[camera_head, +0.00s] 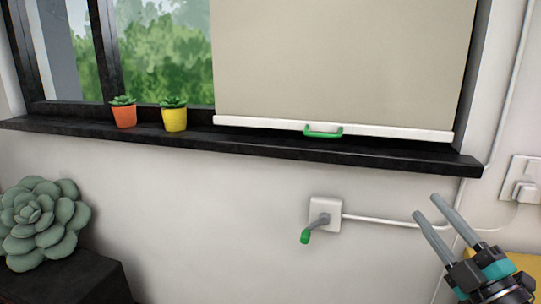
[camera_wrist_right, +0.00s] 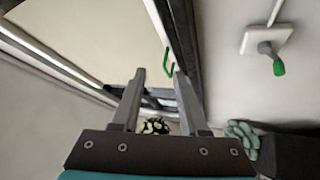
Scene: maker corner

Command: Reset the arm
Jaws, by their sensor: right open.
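My right gripper (camera_head: 430,225) is at the lower right of the head view, with its two grey fingers spread apart and nothing between them. In the right wrist view the open fingers (camera_wrist_right: 158,85) point toward the window area, and they look empty. My left gripper is not in view. A white wall box with a crank handle (camera_head: 305,236), green at its tip, is on the wall to the left of my right gripper, clear of it. The crank also shows at the upper right of the right wrist view (camera_wrist_right: 278,68).
A beige blind (camera_head: 340,62) with a green pull handle (camera_head: 323,133) covers the right part of the window. An orange pot (camera_head: 124,116) and a yellow pot (camera_head: 175,119) stand on the black sill (camera_head: 250,146). A large succulent (camera_head: 40,222) is at lower left. A wall socket (camera_head: 525,180) is at right.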

